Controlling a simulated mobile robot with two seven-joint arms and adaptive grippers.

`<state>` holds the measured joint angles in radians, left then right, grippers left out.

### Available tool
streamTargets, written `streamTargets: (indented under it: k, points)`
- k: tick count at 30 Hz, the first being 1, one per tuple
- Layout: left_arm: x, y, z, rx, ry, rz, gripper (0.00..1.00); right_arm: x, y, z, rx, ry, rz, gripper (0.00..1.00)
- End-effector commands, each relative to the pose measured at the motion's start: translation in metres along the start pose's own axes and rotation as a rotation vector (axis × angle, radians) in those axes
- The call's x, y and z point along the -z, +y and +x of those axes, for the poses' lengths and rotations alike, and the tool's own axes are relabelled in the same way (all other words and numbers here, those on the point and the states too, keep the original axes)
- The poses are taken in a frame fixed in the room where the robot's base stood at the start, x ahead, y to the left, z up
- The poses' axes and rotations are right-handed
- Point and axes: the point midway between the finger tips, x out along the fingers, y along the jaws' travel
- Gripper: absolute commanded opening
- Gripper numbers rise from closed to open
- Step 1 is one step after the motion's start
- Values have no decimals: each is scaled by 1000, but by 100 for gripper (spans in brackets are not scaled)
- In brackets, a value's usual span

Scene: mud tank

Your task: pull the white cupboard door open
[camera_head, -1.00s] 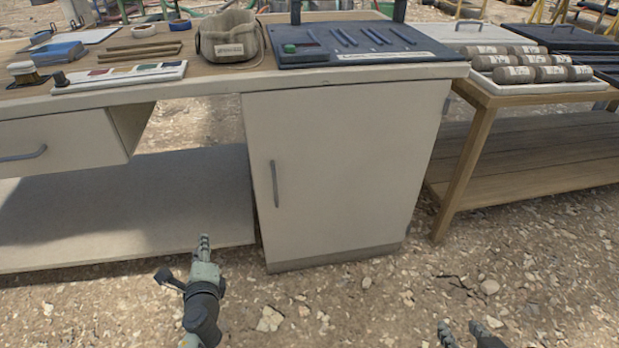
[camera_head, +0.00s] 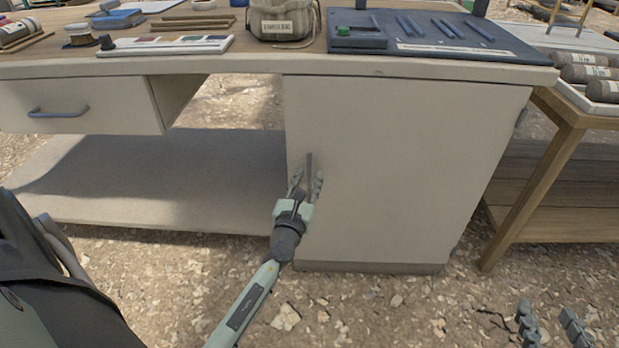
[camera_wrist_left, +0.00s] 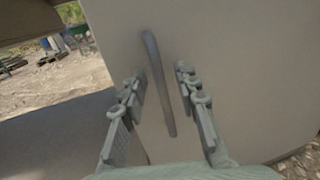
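The white cupboard door (camera_head: 400,170) is closed under the right part of the workbench. Its grey vertical bar handle (camera_head: 309,166) is near the door's left edge. My left gripper (camera_head: 306,181) is open at the handle, and its fingers hide the lower part in the head view. In the left wrist view the handle (camera_wrist_left: 158,80) runs between the two open fingers of the left gripper (camera_wrist_left: 160,88), with gaps on both sides. My right gripper (camera_head: 548,322) is open and empty, low at the right over the gravel.
A drawer (camera_head: 80,106) with a grey handle is at the left, above a low shelf (camera_head: 170,180). A wooden table (camera_head: 535,185) stands close to the cupboard's right side. Gravel ground in front of the door is free apart from my arms.

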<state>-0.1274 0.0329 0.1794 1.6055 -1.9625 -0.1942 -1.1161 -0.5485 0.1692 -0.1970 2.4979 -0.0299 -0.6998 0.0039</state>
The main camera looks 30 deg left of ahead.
Motion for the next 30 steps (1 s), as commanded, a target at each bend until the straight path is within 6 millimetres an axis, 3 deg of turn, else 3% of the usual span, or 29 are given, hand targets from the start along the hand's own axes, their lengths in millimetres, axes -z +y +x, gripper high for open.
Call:
streamTargets:
  k: [10,18,30]
  points:
    - [0,0,6,0,0,0,31,1,-1,0,1,6,1,40]
    - [0,0,6,0,0,-1,0,1,-1,0,2,7,1,40]
    - [0,0,6,0,0,-1,0,2,-1,0,2,7,1,40]
